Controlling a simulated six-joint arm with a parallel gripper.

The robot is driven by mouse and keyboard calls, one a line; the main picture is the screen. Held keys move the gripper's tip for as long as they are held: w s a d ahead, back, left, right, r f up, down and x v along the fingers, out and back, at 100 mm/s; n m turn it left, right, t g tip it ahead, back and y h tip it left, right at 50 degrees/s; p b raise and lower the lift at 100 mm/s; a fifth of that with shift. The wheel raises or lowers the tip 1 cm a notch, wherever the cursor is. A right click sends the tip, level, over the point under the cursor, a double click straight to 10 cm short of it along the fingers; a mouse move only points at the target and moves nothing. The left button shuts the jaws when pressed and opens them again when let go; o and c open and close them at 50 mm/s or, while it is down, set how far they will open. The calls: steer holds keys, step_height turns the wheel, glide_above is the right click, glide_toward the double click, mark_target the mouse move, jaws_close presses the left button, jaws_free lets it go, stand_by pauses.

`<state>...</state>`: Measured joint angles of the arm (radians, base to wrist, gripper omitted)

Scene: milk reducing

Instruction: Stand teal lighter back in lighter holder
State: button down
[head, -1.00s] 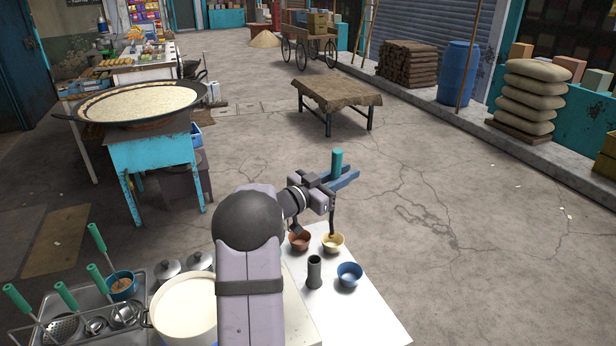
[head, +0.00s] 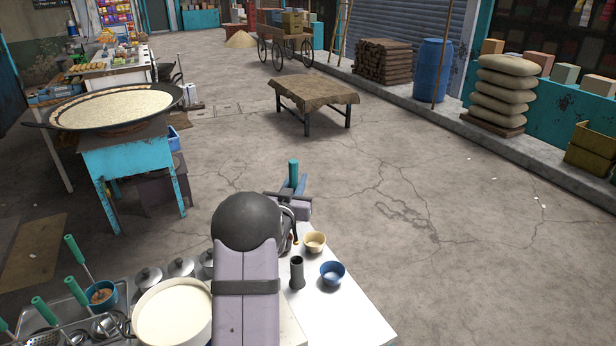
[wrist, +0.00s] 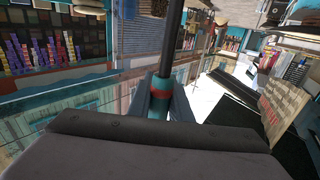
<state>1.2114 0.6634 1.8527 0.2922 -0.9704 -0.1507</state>
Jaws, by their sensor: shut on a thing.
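The teal lighter has a teal handle (head: 293,171) on top and a thin dark shaft pointing down. My gripper (head: 294,187) is shut on its handle and holds it in the air, roughly upright. In the wrist view, my gripper (wrist: 160,103) closes on the teal handle (wrist: 158,114), which has a red band, and the black shaft (wrist: 172,45) runs up the picture. The lighter holder (head: 297,274) is a dark grey upright tube on the white table. It stands nearer the camera than the lighter, almost in line below it. The shaft is partly hidden by my wrist.
A cream bowl (head: 314,242) and a blue bowl (head: 332,272) stand close to the holder, on the white table (head: 345,315). A milk pot (head: 172,316) and ladles with teal handles (head: 76,250) are at the left. The table's front right is clear.

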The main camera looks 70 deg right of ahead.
steer(key=shift+f, duration=0.25)
step_height(320, 180, down, 14)
steer(key=b, duration=1.2)
stand_by(0.6)
stand_by(0.3)
steer(key=c, duration=1.5)
jaws_free()
steer(key=shift+s, duration=0.1)
steer(key=shift+c, duration=0.2)
steer(key=shift+f, duration=0.1)
steer(key=shift+a, duration=0.15)
